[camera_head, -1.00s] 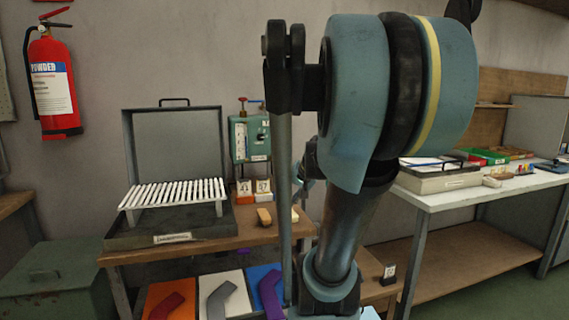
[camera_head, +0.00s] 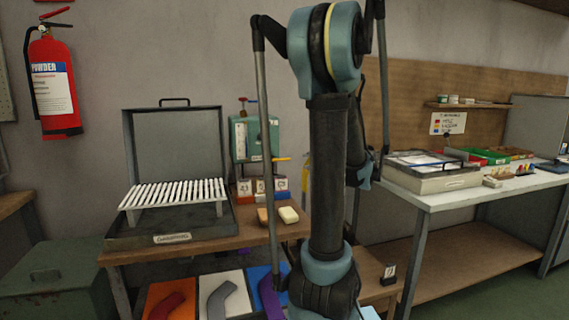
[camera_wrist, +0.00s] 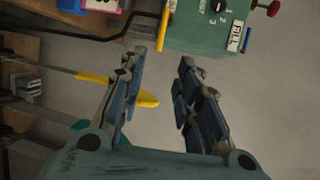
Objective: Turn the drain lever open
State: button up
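A green box (camera_head: 254,138) with a gauge and red knob stands at the back of the bench. A yellow lever (camera_head: 282,159) sticks out to the right from its lower part. In the wrist view, the green box (camera_wrist: 205,28) is at the top with a FILL label, and the yellow lever (camera_wrist: 162,30) lies along its left edge. My gripper (camera_wrist: 162,60) is open and empty, its fingertips pointing toward the box and apart from the lever. In the head view the gripper's fingers are hidden by my arm. I cannot read a drain label.
A yellow-ended rod (camera_wrist: 147,100) passes behind the left finger in the wrist view. Small number cards (camera_head: 262,188) and two small blocks (camera_head: 288,214) sit below the box. A rack of white rods (camera_head: 175,194) stands left. A white table (camera_head: 480,194) is at right.

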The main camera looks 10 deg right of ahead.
jog(key=x, duration=1.7)
jog(key=shift+s, duration=0.1)
grip_shut()
